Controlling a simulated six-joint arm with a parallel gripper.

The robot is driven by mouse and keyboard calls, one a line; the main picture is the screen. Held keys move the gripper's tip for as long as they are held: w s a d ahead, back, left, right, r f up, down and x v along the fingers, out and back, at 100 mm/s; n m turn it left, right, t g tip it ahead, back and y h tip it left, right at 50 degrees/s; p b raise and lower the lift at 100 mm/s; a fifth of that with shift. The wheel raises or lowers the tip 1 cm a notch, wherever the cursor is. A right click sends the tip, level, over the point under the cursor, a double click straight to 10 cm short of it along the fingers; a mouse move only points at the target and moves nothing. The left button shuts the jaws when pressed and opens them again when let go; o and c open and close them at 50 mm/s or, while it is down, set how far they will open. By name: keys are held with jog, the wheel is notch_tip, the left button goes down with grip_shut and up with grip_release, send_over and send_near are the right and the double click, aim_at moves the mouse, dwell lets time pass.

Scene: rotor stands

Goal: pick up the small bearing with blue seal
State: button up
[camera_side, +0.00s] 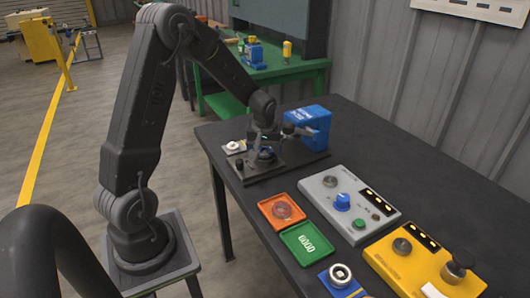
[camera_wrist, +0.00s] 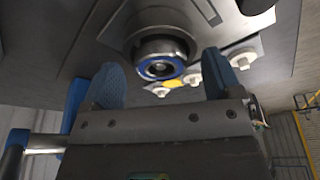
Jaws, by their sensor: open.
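The small bearing with a blue seal ring (camera_wrist: 161,68) shows in the wrist view, seated in a round metal holder on a grey plate. My gripper (camera_wrist: 163,62) is open, with one blue fingertip pad on each side of the bearing in the picture. I see no contact between the pads and the bearing. In the side view my gripper (camera_side: 268,143) is low over a dark plate (camera_side: 259,171) at the table's far left. A small blue ring (camera_side: 266,154) shows under it there, partly hidden by the gripper.
A blue machine block (camera_side: 308,124) stands just right of my gripper. A white piece on a small plate (camera_side: 234,147) lies left of it. Nearer are an orange tray (camera_side: 281,211), a green tray (camera_side: 307,244), a grey control box (camera_side: 320,202) and a yellow one (camera_side: 420,262).

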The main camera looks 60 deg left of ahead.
jog(key=c, duration=1.1)
